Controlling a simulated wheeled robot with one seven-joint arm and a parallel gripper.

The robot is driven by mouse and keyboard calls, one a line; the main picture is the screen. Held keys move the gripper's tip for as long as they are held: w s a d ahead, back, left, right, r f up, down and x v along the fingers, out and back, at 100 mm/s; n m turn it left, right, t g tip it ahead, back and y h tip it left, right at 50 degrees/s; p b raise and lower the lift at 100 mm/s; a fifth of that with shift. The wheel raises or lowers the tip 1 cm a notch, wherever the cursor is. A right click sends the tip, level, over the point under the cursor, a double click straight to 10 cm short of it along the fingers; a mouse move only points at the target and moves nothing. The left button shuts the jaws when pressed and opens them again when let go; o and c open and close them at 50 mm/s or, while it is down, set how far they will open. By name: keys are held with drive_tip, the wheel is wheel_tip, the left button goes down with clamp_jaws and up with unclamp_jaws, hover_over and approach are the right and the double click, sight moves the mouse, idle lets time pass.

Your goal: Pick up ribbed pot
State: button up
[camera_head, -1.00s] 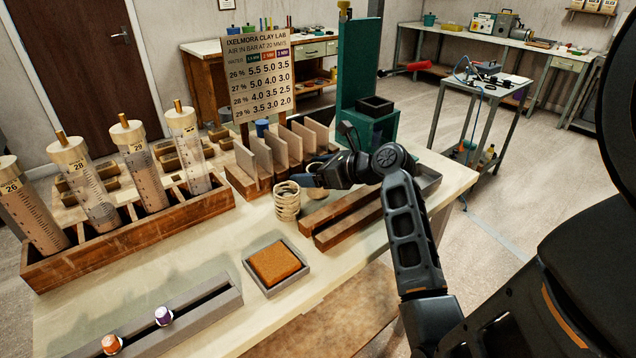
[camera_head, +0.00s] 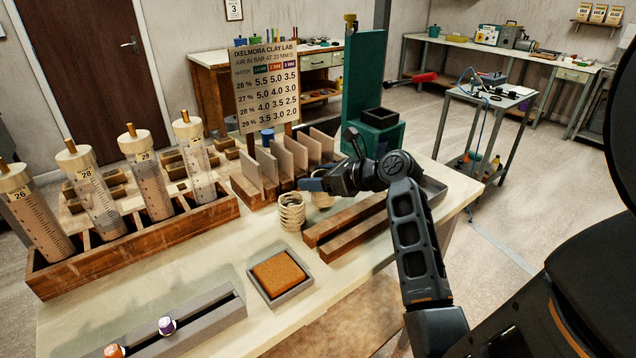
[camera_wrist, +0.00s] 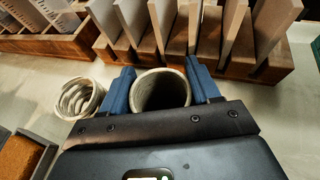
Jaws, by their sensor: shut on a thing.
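My gripper (camera_wrist: 162,90) is shut on a pale, round, open-topped pot (camera_wrist: 160,92), one blue finger on each side of it. I take it for the ribbed pot; faint lines show on its inner wall, and its outer wall is mostly hidden. In the head view, my gripper (camera_head: 314,184) covers most of this pot (camera_head: 323,200). I cannot tell whether its base is clear of the table. A second pale pot (camera_head: 291,212), with thick coil-like rings, stands just to the left. It also shows left of my gripper in the wrist view (camera_wrist: 78,98).
A wooden rack (camera_head: 250,189) of upright clay slabs stands close behind my gripper. Wooden bars (camera_head: 345,238) lie in front and to the right. A tray with an orange sponge (camera_head: 279,272) sits nearer the front. A rack of clear tubes (camera_head: 120,252) is at left.

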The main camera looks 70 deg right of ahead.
wheel_tip(320, 180, up, 27)
drive_tip(key=p, duration=0.1)
drive_tip(key=shift+a, duration=0.15)
